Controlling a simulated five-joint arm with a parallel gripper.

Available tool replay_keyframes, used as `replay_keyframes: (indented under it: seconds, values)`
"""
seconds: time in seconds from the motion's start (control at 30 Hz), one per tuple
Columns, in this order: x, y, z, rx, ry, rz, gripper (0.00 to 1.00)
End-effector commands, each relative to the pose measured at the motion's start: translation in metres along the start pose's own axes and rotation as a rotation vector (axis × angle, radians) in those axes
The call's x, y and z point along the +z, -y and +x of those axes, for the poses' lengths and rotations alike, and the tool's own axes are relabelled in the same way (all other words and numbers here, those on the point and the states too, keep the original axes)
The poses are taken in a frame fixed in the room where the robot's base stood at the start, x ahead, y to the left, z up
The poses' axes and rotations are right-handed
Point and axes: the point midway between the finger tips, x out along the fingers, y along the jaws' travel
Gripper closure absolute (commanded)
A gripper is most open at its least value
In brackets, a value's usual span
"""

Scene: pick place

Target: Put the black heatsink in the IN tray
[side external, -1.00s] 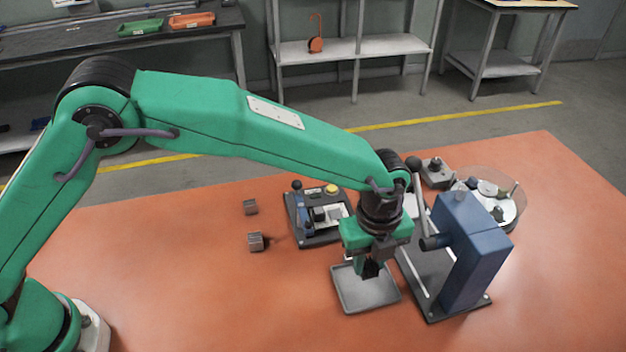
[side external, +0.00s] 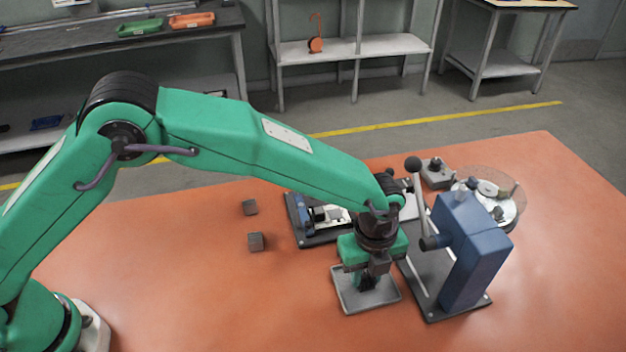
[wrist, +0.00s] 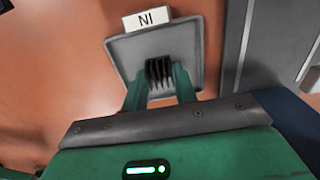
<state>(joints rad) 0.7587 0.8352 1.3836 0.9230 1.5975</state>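The black finned heatsink (wrist: 160,72) is between the two green fingers of my gripper (wrist: 159,84), touching both sides. In the side view the heatsink (side external: 367,284) is a small dark shape at the lower end of my gripper (side external: 364,277). The grey IN tray (wrist: 124,50) lies under the heatsink, and its white label reads upside down in the wrist view. The tray also shows in the side view (side external: 385,298), with my gripper low over its middle. I cannot tell whether the heatsink touches the tray floor.
A blue lever press (side external: 470,250) stands close to the right of the tray. A device on a dark plate (side external: 320,238) is behind it. Two small grey blocks (side external: 256,242) (side external: 250,207) lie to the left. A round clear-walled dish (side external: 500,205) is at the back right.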

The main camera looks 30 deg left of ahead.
Motion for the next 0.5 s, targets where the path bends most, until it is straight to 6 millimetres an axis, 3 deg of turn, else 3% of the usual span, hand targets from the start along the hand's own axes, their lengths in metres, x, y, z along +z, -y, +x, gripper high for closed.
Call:
replay_keyframes:
  seconds: [0.03, 0.1, 0.5]
  values:
    - [0.0, -0.0001, 0.0, 0.0, 0.0, 0.0, 0.62]
    - [0.0, -0.0001, -0.0001, 0.0, 0.0, 0.0, 0.52]
    - [0.0, 0.0002, -0.0034, -0.001, 0.0, 0.0, 0.52]
